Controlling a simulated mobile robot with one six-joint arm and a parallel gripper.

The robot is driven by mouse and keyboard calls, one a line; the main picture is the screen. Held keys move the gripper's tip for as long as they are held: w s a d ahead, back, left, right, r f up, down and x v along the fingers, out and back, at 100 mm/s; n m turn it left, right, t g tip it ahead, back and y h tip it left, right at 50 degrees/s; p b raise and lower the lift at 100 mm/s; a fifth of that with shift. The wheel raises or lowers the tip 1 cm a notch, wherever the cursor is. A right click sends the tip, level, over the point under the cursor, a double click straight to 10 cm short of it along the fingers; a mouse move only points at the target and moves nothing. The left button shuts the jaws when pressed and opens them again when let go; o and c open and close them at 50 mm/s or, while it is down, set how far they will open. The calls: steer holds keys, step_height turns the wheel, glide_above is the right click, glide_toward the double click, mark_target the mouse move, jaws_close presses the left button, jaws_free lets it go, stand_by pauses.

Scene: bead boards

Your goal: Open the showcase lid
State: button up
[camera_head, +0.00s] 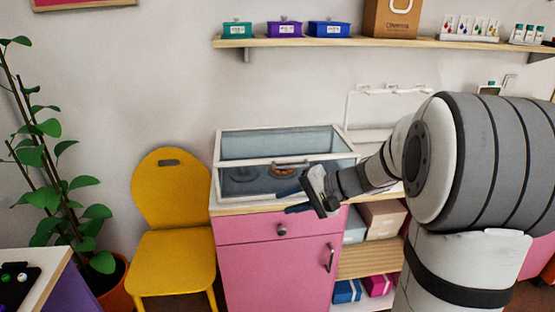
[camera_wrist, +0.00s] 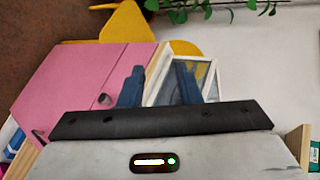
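The showcase (camera_head: 235,186) is a glass box with a white frame on top of the pink cabinet. Its glass lid (camera_head: 270,145) appears shut, with a bar handle (camera_head: 291,163) at the front edge. Dark round items and an orange-brown one show inside through the glass. My gripper (camera_head: 291,200) is in front of the showcase's lower right front, below the handle and apart from it. Its two dark blue fingers are spread with nothing between them. In the wrist view, my gripper (camera_wrist: 159,84) has part of the showcase (camera_wrist: 212,82) beyond its fingers; the handle cannot be made out there.
The pink cabinet (camera_head: 265,265) has a knobbed drawer and a door. A yellow chair (camera_head: 175,260) stands left of it. Open shelves with boxes (camera_head: 381,222) are on the right. A wall shelf (camera_head: 300,42) with several small boxes hangs above. A potted plant (camera_head: 50,155) stands far left.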

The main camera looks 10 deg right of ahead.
mark_target(295, 167)
steer(key=w+d+m+t+y, duration=0.1)
steer(key=w+d+m+t, duration=0.4)
steer(key=w+d, duration=0.55)
steer(key=shift+n+t, duration=0.4)
steer(key=shift+t, duration=0.3)
steer(key=x, duration=0.8)
steer(key=shift+r+p, duration=0.15)
steer(key=shift+p, duration=0.2)
steer(key=shift+w+a, duration=0.5)
steer(key=shift+a, duration=0.05)
steer(key=shift+c, duration=0.4)
jaws_close()
